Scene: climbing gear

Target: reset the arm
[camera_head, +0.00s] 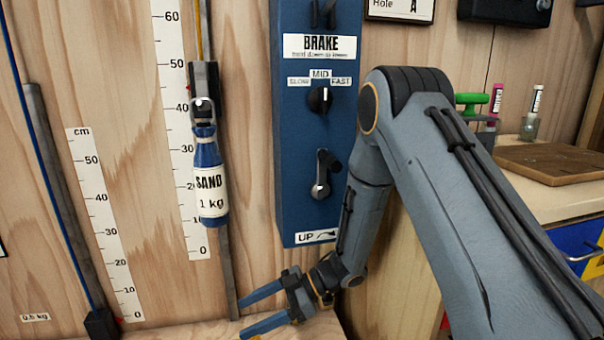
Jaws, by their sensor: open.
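My arm reaches in from the lower right of the head view and bends down at its elbow. My gripper (250,312) is open, with its two blue fingers apart and nothing between them. It points left, low in front of the wooden wall, below the blue brake box (290,212) and the hanging sand bag. The lower tip of the gripper is close to the bottom edge of the picture. Whether it touches the ledge below, I cannot tell.
A blue sand bag (208,170) marked 1 kg hangs on a rail beside a scale (180,130). The box carries a knob (320,99) and a crank handle (321,188). A counter at right holds a brown board (560,160) and small bottles.

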